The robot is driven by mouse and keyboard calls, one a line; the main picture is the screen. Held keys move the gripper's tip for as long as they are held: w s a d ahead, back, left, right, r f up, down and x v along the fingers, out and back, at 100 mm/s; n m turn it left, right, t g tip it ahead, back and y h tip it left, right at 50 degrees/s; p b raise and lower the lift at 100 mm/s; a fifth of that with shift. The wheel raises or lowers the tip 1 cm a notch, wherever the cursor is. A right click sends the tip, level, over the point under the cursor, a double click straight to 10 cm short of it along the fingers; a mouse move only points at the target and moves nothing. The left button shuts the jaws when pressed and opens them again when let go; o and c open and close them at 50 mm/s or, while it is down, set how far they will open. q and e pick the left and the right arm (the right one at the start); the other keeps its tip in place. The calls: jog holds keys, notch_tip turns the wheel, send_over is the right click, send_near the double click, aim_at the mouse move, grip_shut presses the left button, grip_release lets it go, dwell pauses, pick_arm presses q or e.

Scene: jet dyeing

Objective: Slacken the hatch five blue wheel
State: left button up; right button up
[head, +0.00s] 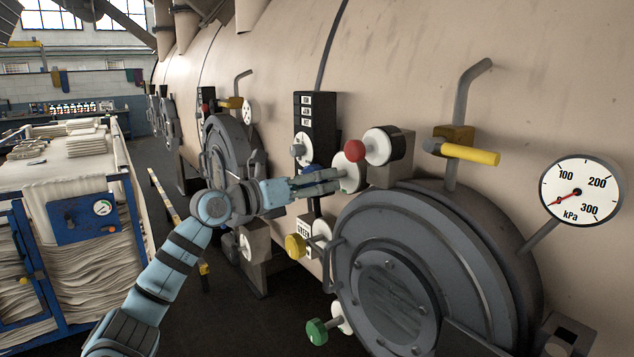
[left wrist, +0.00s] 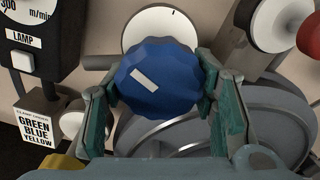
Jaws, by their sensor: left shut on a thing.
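The blue wheel (left wrist: 158,78) is a scalloped knob with a tilted white mark on its face, in front of a white disc (left wrist: 160,28). In the head view only a bit of the blue wheel (head: 311,168) shows, the rest hidden by my fingers. My left gripper (head: 325,183) reaches it from the left. In the left wrist view the gripper's teal fingers (left wrist: 160,95) stand on both sides of the wheel, shut on it. The large grey round hatch (head: 395,290) is below right of the wheel. My right gripper is not in view.
A yellow wheel (head: 295,246) and a green wheel (head: 317,332) sit at the hatch's left edge. A red knob (head: 355,151) is just right of my gripper. A sign (left wrist: 38,130) reads green, blue, yellow. A blue cart (head: 75,222) stands left.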

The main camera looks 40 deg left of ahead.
pick_arm(q)
jog(key=m, duration=0.6)
jog(key=shift+a, duration=0.2)
jog(key=m, duration=0.7)
jog(key=shift+w+a+r+b, duration=0.1)
jog(key=shift+b, duration=0.25)
jog(key=o, duration=1.2)
jog(key=shift+r, duration=0.1)
